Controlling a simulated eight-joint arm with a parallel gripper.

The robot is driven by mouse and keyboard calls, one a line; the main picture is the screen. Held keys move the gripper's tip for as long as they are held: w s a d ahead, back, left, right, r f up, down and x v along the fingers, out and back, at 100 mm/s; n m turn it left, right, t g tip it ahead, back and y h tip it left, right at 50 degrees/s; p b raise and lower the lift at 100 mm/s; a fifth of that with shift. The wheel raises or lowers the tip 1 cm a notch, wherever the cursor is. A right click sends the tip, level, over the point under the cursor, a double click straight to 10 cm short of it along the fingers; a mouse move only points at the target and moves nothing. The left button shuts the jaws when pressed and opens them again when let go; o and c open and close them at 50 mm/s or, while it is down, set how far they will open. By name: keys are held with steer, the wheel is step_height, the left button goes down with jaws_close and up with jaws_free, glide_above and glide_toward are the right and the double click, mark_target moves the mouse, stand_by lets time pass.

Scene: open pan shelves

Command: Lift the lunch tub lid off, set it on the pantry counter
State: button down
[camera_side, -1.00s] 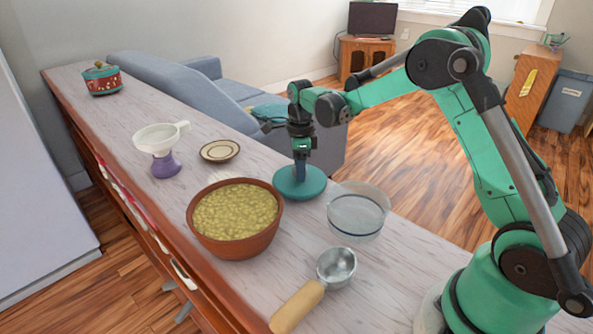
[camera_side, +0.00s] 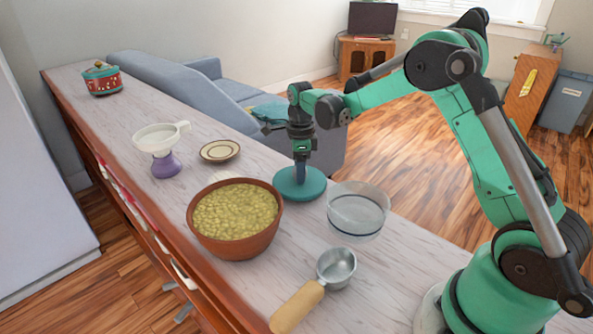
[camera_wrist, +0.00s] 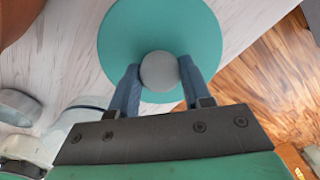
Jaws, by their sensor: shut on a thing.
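The lid is a flat teal disc (camera_side: 300,184) at the middle of the counter, low over or on its surface; I cannot tell if it touches. In the wrist view it has a round grey knob (camera_wrist: 160,71). My gripper (camera_wrist: 160,78) points down above the lid, its two blue-grey fingers closed on either side of the knob. It also shows in the side view (camera_side: 301,172). A clear round container (camera_side: 358,212), apparently the lunch tub, stands without a lid just right of the disc.
Free surface lies between plate and pot.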

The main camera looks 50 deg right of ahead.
steer(key=shift+f, duration=0.4)
stand_by(0.3)
steer(key=shift+c, duration=1.5)
jaws_free()
steer(key=shift+r, duration=4)
